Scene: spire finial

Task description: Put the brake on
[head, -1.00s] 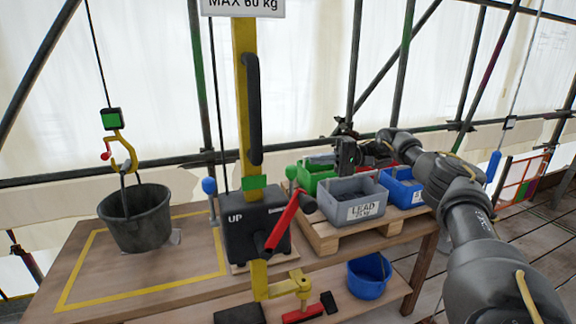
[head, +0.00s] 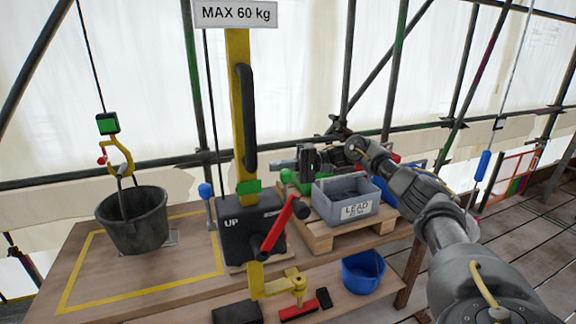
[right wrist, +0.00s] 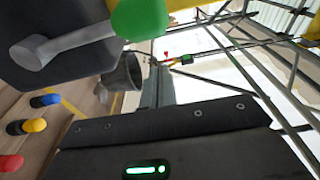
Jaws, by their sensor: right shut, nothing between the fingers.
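The winch (head: 245,232) is a black box marked UP on a yellow mast (head: 239,100). A lever with a blue knob (head: 205,190) stands upright at its left side. A red crank handle (head: 277,226) is on its front. A green knob (head: 287,176) shows just right of the winch. The right wrist view shows a green knob (right wrist: 140,18) on a grey lever (right wrist: 72,40) close by. No label shows which lever is the brake. My right gripper (head: 276,165) is shut and empty, pointing left, just above and right of the winch. My left gripper is not in view.
A dark bucket (head: 136,220) hangs from a yellow hook (head: 121,158) over the yellow-outlined bench area. A grey LEAD bin (head: 345,200) stands on a pallet below my right forearm. A blue bucket (head: 362,272) is on the lower shelf. A black handle (head: 246,115) runs along the mast.

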